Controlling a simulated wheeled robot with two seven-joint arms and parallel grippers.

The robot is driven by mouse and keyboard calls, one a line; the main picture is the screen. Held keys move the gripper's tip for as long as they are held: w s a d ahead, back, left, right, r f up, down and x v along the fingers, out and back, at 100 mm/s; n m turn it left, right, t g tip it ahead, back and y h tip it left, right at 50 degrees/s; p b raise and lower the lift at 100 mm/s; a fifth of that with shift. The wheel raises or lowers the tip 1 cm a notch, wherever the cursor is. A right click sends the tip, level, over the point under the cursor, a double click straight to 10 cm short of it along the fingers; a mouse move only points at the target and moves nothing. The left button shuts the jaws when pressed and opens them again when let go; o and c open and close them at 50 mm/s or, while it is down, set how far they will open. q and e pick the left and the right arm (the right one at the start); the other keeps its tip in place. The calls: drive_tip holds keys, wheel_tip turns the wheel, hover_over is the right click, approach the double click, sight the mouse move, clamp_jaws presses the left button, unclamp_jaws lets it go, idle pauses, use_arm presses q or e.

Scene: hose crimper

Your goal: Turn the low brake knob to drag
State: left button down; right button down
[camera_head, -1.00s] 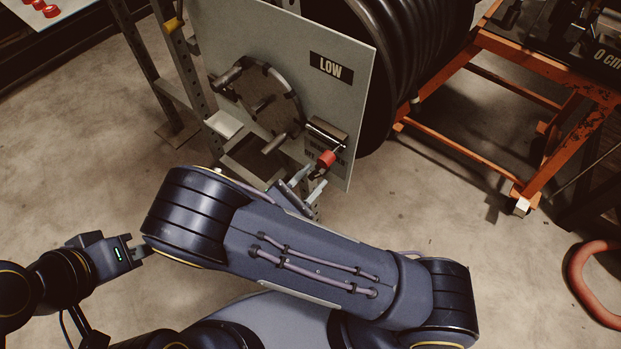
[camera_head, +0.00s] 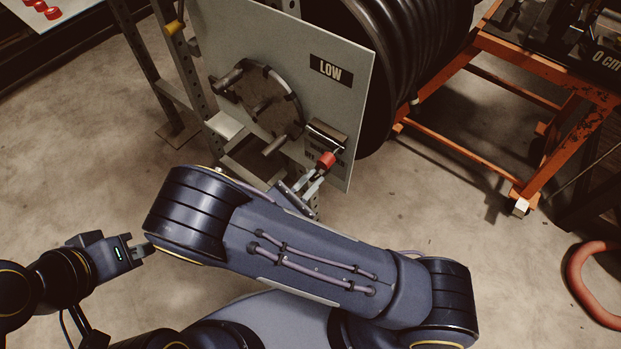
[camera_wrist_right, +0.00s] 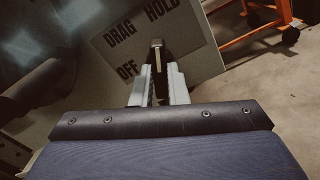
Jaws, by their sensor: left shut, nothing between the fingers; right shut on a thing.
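The low brake knob (camera_head: 326,160) has a red part and sits low on the grey panel (camera_head: 270,50) marked LOW. My right gripper (camera_head: 320,172) is shut on the knob from the front. In the right wrist view, the knob (camera_wrist_right: 157,46) shows as a dark body with a pale tip between the fingers (camera_wrist_right: 158,80). The label behind it (camera_wrist_right: 135,40) reads OFF, DRAG and HOLD. The knob's tip is seen just right of DRAG, but its exact setting is hard to tell. My left gripper (camera_head: 146,249) is shut and empty, far from the panel at the lower left.
A round reel hub (camera_head: 262,100) with handles stands on the panel, left of the knob. A large black hose coil (camera_head: 400,50) is behind the panel. An orange cart frame (camera_head: 545,70) stands at right, and a red ring-shaped piece (camera_head: 585,285) lies on the floor.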

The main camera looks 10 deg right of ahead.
drive_tip(key=n+p, duration=0.3)
drive_tip(key=n, duration=0.2)
drive_tip(key=shift+r, duration=0.15)
drive_tip(key=n+p, duration=0.1)
drive_tip(key=n, duration=0.2)
drive_tip(key=shift+p, duration=0.4)
drive_tip(key=shift+n+p, duration=0.45)
drive_tip(key=shift+n, duration=0.85)
drive_tip(key=shift+f, duration=0.2)
drive_tip(key=c, duration=1.4)
unclamp_jaws()
drive_tip(key=shift+c, duration=0.2)
